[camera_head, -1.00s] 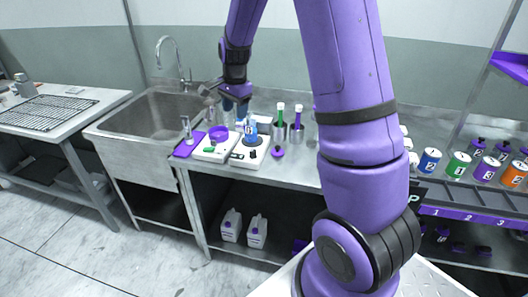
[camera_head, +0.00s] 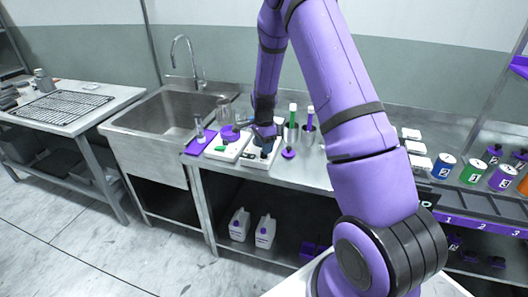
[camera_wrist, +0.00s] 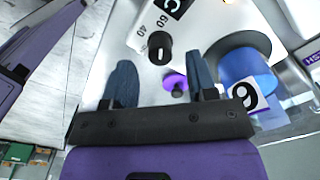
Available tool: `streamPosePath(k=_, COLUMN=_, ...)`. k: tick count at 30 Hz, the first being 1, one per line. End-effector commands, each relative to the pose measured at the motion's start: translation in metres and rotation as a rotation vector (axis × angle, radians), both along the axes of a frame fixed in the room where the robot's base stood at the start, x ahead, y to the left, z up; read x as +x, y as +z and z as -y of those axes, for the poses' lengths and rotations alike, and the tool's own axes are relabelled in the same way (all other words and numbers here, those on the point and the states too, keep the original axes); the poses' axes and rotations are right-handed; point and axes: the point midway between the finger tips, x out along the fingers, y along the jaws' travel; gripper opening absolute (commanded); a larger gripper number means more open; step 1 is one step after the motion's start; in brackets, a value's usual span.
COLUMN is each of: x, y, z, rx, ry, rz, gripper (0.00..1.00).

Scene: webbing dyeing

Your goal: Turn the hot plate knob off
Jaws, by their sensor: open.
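The hot plate (camera_wrist: 205,35) is a white unit with dial numbers beside a black round knob (camera_wrist: 160,48) bearing a white mark. In the wrist view the knob lies between and just beyond the two blue-grey fingertips of my gripper (camera_wrist: 163,72). The fingers are open and apart; I see no contact with the knob. A blue container (camera_wrist: 245,70) with a number label is by the right finger. In the head view my gripper (camera_head: 265,133) is low over the hot plate (camera_head: 255,161) and hides much of it.
A second white unit (camera_head: 218,153) with a purple bowl (camera_head: 229,132) stands left, next to a purple tray (camera_head: 192,148). A purple-based item (camera_head: 289,153) is close on the right. The sink (camera_head: 165,115) lies further left; numbered cans (camera_head: 471,170) stand far right.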

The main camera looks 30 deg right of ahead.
Motion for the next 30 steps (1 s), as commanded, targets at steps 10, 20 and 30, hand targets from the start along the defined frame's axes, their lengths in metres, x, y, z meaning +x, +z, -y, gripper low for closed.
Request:
streamPosePath(k=10, x=0.0, y=-0.031, z=0.0, rx=0.0, ry=0.001, rz=0.0, gripper=0.52)
streamPosePath(k=20, x=0.0, y=-0.032, z=0.0, rx=0.0, ry=0.002, rz=0.001, gripper=0.41)
streamPosePath(k=30, x=0.0, y=-0.032, z=0.0, rx=0.0, ry=0.005, rz=0.001, gripper=0.03)
